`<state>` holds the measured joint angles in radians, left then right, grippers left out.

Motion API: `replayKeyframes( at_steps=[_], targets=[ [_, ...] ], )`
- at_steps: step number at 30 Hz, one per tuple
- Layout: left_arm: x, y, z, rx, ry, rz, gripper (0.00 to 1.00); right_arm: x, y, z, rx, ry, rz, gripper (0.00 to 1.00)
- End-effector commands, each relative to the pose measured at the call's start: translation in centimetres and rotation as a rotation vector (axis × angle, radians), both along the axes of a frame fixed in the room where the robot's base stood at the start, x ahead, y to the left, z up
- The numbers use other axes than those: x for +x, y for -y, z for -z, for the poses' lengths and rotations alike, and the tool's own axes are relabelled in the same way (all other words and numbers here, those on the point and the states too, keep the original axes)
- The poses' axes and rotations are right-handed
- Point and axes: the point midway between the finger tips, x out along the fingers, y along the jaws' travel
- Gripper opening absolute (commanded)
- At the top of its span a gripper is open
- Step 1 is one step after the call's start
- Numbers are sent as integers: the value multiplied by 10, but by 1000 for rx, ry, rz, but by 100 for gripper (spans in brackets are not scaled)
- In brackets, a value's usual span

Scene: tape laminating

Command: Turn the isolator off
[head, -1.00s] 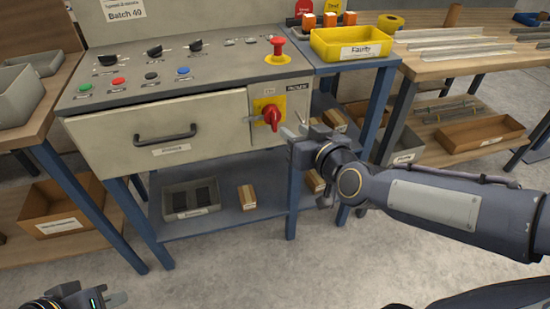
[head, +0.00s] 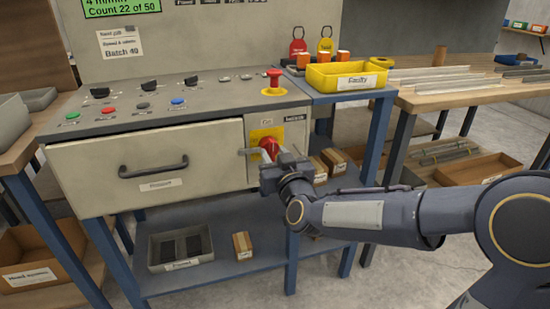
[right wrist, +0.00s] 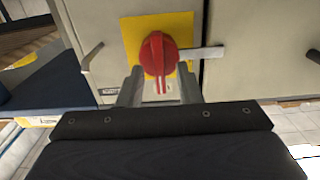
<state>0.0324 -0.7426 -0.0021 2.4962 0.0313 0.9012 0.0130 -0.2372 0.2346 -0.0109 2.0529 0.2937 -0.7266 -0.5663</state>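The isolator is a red rotary knob (head: 269,146) on a yellow plate (head: 262,134), on the front of the grey machine right of the drawer. My right gripper (head: 276,162) is at the knob and partly covers it in the head view. In the right wrist view, the red knob (right wrist: 158,62) has its grip bar upright in the picture. The two fingertips (right wrist: 160,82) stand apart on either side of the bar, with gaps visible; contact cannot be made out. A grey metal tab (right wrist: 202,53) sticks out beside the knob. My left gripper is out of view.
A drawer with a dark handle (head: 153,166) is left of the isolator. A red emergency button (head: 274,80) stands on the panel above. A yellow bin (head: 348,76) sits on the blue stand at right. A grey tray (head: 180,247) is on the lower shelf.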

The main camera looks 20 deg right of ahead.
Motion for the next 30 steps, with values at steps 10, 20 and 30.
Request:
replayKeyframes(
  at_steps=[10,20,30],
  targets=[
    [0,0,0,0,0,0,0,3,0,0,0,-1,0,25],
    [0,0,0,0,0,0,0,2,0,0,0,-1,-1,0],
    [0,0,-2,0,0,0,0,7,0,0,-21,-1,-1,0]
  ],
)
